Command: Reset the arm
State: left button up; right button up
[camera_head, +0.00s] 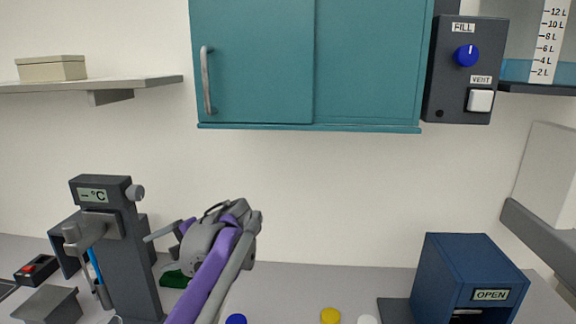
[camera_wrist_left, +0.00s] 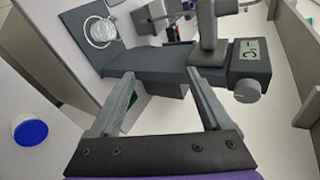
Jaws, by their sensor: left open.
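My left arm shows in the head view, with its purple link rising from the bottom. My left gripper (camera_head: 158,252) is to the right of a dark grey instrument (camera_head: 133,245) with a "°C" display. In the left wrist view, my left gripper (camera_wrist_left: 161,76) is open, with its two fingers apart and nothing held between them. The dark instrument (camera_wrist_left: 155,64) lies across the view beyond the fingertips. I cannot tell whether they touch it. My right gripper is not in view.
A teal cabinet (camera_head: 255,65) and a fill/vent panel (camera_head: 467,70) are on the wall above. A dark blue box (camera_head: 450,265) marked "OPEN" stands at right. A yellow cap (camera_head: 330,315) and a blue cap (camera_head: 236,319) are at the front. Wall space between is clear.

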pick_arm(q)
jog(key=s+d+f+n+t+h, duration=0.1)
jog(key=s+d+f+h, duration=0.2)
jog(key=s+f, duration=0.5)
jog(key=s+d+f+n+t+h, duration=0.1)
jog(key=s+d+f+h, duration=0.3)
jog(key=s+f, duration=0.4)
jog(key=s+d+f+n+t+h, duration=0.1)
jog(key=s+d+f+h, duration=0.3)
jog(key=s+f, duration=0.4)
jog(key=shift+f+n+t+h, duration=0.3)
jog(key=shift+f+n, duration=0.1)
jog(key=shift+n, duration=0.1)
jog(key=shift+s, duration=0.1)
